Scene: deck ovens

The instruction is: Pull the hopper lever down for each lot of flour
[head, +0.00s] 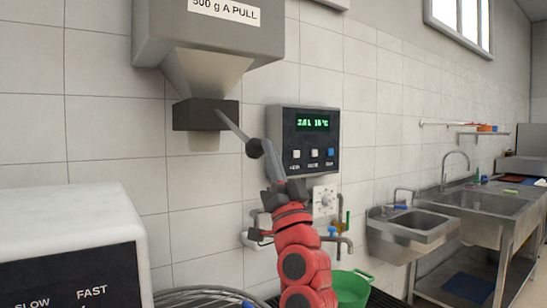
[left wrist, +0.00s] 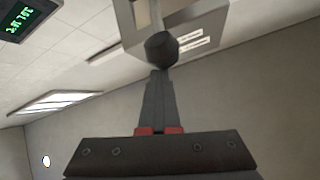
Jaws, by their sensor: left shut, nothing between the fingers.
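The grey hopper (head: 215,40) hangs on the tiled wall at the upper left of the head view, with a label ending in "500 g A PULL". A dark block (head: 205,114) sits under its funnel. The lever (head: 233,127) slants down to the right from this block and ends in a dark round knob (head: 254,148). The knob also shows in the left wrist view (left wrist: 161,49), just beyond the fingertips. My left gripper (head: 267,152) is shut and empty, its tips right at the knob; I cannot tell whether they touch. My right gripper is out of view.
A control box (head: 304,142) with a green display is on the wall right of the lever. A mixer (head: 75,245) marked SLOW and FAST stands at lower left. A green bucket (head: 352,287) is low behind my arm. Steel sinks (head: 412,226) stand at right.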

